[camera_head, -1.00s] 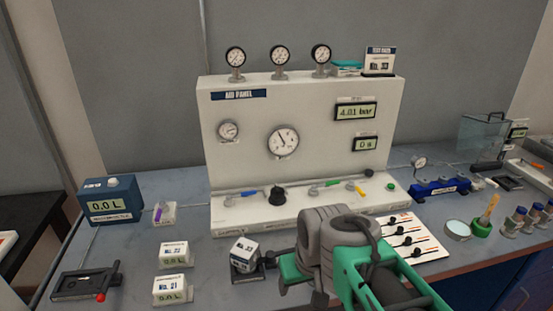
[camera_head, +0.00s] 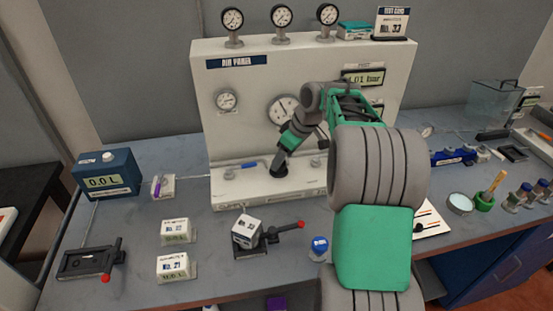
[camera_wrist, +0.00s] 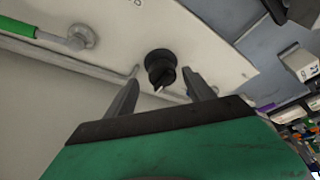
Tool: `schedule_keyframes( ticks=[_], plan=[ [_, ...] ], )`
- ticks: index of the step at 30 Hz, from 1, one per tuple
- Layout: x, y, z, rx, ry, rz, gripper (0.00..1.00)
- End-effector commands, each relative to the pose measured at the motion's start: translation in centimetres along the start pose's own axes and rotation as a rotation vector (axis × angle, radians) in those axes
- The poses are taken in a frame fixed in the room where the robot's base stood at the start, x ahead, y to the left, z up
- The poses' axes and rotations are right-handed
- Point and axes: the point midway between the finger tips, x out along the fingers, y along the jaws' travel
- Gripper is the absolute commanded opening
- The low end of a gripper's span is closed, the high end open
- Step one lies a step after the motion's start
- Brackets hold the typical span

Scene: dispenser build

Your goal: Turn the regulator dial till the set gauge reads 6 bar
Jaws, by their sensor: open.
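The black regulator dial (camera_wrist: 160,66) shows in the wrist view on the pale panel ledge, with a light pointer mark on its edge. My gripper (camera_wrist: 161,78) is open, one finger to each side of the dial, with no clear contact. In the head view my gripper (camera_head: 278,168) reaches down to the ledge and hides the dial. The large round gauge (camera_head: 281,107) on the air panel (camera_head: 240,135) is partly covered by my arm. A smaller gauge (camera_head: 227,100) is left of it. Their needles are too small to read surely. The digital display (camera_head: 366,78), partly covered, shows about 4.01 bar.
A green-handled valve (camera_wrist: 18,27) shows in the wrist view. Three gauges top the panel.

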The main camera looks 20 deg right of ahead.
Motion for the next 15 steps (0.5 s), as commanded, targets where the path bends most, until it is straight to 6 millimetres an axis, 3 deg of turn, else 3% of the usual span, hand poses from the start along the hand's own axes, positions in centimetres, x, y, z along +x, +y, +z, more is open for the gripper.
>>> schedule_keyframes(
  ticks=[4,11,15],
  plan=[
    [1.3,-0.18,-0.19,-0.004,0.0,-0.001,0.62],
    [1.4,-0.1,-0.11,-0.002,0.0,0.001,0.62],
    [1.38,-0.08,-0.09,-0.001,0.0,0.001,0.51]
  ],
)
